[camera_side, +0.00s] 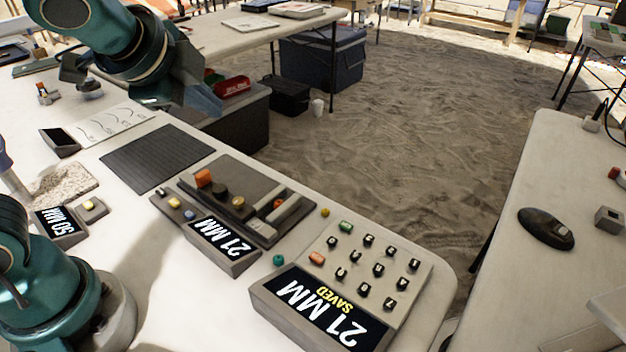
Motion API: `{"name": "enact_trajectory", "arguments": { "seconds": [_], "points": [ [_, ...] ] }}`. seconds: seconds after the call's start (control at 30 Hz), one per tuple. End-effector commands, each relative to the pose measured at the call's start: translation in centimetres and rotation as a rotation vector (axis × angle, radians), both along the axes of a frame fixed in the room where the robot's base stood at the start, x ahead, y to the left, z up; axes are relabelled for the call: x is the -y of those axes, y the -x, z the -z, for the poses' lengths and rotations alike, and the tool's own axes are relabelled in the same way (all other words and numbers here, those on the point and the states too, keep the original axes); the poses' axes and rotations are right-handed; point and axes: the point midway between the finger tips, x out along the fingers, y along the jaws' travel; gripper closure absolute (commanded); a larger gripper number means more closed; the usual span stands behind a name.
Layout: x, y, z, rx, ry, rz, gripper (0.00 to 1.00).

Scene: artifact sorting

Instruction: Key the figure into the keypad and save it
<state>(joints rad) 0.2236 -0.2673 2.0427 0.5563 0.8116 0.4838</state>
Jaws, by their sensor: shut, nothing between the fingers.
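The keypad (408,290) stands at the front end of the white table, with several dark number keys, a green key (345,227) and an orange key (316,258). Its screen (318,308) reads "21 MM" with "SAVED" in yellow. Behind it, a measuring device (262,183) has a screen (221,241) that also reads "21 MM". My gripper (203,101) appears at the upper left, shut and empty, well away from the keypad and touching no key. Its fingertips are small and dark in the picture.
A smaller display (58,222) at the left seems to read "50 MM". A dark ribbed mat (157,157) and a white sheet with drawn curves (108,124) lie beyond the device. A grey bin (232,125) stands beside the table. Another table (560,190) is at the right.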

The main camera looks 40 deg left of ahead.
Motion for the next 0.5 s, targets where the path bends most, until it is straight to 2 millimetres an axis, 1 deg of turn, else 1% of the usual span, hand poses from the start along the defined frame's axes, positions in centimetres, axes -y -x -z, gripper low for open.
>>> {"name": "enact_trajectory", "arguments": {
  "seconds": [0.03, 0.07, 0.1, 0.2, 0.27, 0.4, 0.5],
  "points": [
    [-0.8, 1.7, -0.1, 0.018, 0.083, -0.092, 1.0],
    [-1.0, 2.7, 0.0, 0.024, 0.134, -0.144, 1.0],
    [-1.1, 4.0, 0.3, 0.031, 0.205, -0.213, 1.0],
    [-0.8, 6.8, 1.2, 0.044, 0.381, -0.377, 1.0],
    [-0.4, 8.2, 1.9, 0.041, 0.477, -0.464, 1.0],
    [1.5, 10.8, 3.8, 0.001, 0.683, -0.642, 1.0],
    [2.6, 11.7, 4.9, -0.054, 0.767, -0.731, 1.0]
  ]
}}
